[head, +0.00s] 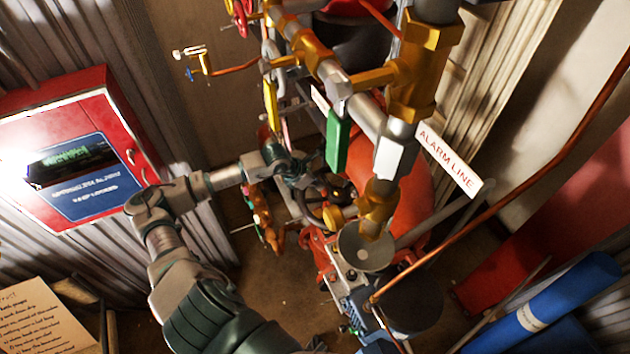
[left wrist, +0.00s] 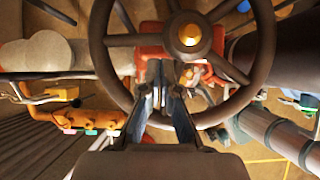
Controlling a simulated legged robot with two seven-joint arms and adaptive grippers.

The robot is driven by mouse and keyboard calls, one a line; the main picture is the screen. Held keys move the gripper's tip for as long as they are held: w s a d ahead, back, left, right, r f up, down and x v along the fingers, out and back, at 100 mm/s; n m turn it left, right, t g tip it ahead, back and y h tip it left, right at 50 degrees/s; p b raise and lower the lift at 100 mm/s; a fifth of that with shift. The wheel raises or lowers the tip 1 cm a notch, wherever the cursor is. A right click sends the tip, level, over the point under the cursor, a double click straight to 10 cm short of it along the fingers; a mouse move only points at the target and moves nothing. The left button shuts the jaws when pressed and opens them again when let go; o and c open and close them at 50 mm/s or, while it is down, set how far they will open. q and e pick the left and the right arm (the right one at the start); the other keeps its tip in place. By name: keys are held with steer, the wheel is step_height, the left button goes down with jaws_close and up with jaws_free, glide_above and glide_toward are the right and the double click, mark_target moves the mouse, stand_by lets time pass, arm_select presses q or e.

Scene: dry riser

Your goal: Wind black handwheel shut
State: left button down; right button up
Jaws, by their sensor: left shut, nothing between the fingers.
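The black handwheel (head: 322,207) sits low in the pipework in the head view, partly hidden behind my left gripper and a brass valve. In the left wrist view the handwheel (left wrist: 262,60) fills the upper middle, with dark spokes and a brass hub (left wrist: 190,35). My left gripper (head: 308,176) is at the wheel. In the left wrist view my left gripper's fingers (left wrist: 165,85) are shut with nothing held. They overlap the lower rim and point into the opening below the hub. I cannot tell whether they touch a spoke. My right gripper is not in view.
Brass and steel pipework (head: 415,75), a green tag (head: 338,140) and an "ALARM LINE" sign (head: 449,160) crowd above and right of the wheel. A red cabinet (head: 70,150) hangs at left. A copper pipe (head: 500,205) crosses at right. Blue rolls (head: 545,300) lie lower right.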

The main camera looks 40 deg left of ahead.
arm_select(q)
steer(key=s+d+p, duration=0.1)
steer(key=s+d, duration=0.3)
steer(key=s, duration=0.1)
steer(key=shift+g, duration=0.4)
steer(key=a+f, duration=0.1)
steer(key=w+a+f, duration=0.1)
steer(key=f, duration=0.1)
steer(key=w+a+f, duration=0.1)
steer(key=a, duration=0.1)
steer(key=shift+f+b, duration=0.2)
steer(key=shift+b, duration=0.15)
steer(key=w+a+b, duration=0.2)
step_height(320, 180, up, 5)
steer(key=p, duration=0.3)
glide_above(311, 200)
steer(key=w+a, duration=0.1)
steer(key=shift+a+r, duration=0.1)
steer(key=shift+r, duration=0.05)
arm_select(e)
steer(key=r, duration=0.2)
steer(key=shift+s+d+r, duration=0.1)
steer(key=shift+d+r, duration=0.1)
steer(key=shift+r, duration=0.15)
